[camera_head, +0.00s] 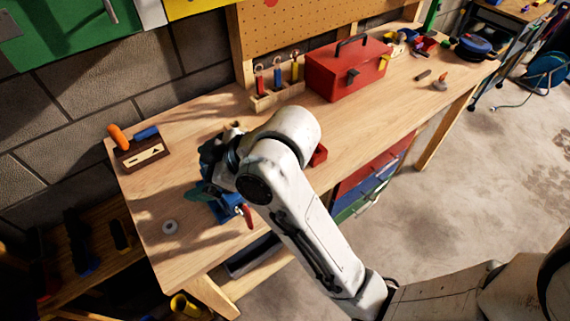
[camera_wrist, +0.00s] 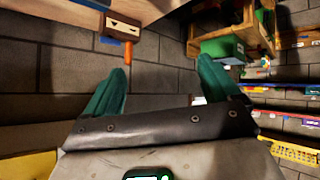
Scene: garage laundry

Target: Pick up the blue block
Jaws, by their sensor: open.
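A small blue block (camera_head: 146,133) appears to sit on the brown wooden holder (camera_head: 143,154) at the bench's left end, beside an orange handle (camera_head: 117,136). In the head view my gripper (camera_head: 198,192) is partly hidden by my arm, over the bench, right of and nearer than the holder.
A blue vise-like object (camera_head: 226,209) with a red handle is close to my gripper. A red toolbox (camera_head: 347,68) and a wooden screwdriver rack (camera_head: 277,97) stand farther back. Bare wood lies between holder and gripper.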

